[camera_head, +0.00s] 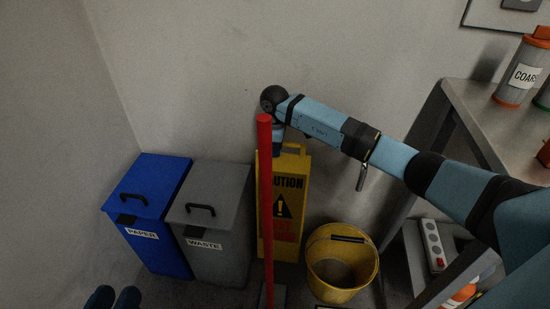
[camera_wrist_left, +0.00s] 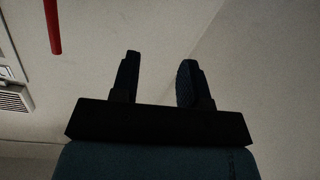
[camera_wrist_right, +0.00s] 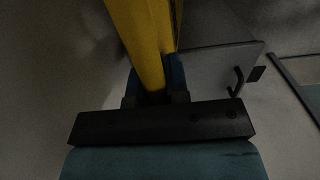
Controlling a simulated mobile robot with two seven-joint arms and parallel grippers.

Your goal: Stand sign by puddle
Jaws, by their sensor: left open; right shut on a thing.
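The yellow caution sign (camera_head: 291,165) is upright against or near the wall, between the grey bin and the yellow bucket. A red pole partly covers it in the head view. My right gripper (camera_head: 278,143) is at the sign's top edge, largely hidden behind the pole. The right wrist view shows its fingers shut on the yellow sign (camera_wrist_right: 140,40). My left gripper (camera_wrist_left: 158,75) is open and empty in its wrist view. Its fingertips (camera_head: 113,298) show at the lower left of the head view. I cannot see a puddle in any view.
A blue paper bin (camera_head: 155,195) and a grey waste bin (camera_head: 222,215) stand left of the sign. The red pole (camera_head: 265,190) stands in front of it. A yellow bucket (camera_head: 342,270) is at its right. A metal table (camera_head: 480,110) is further right.

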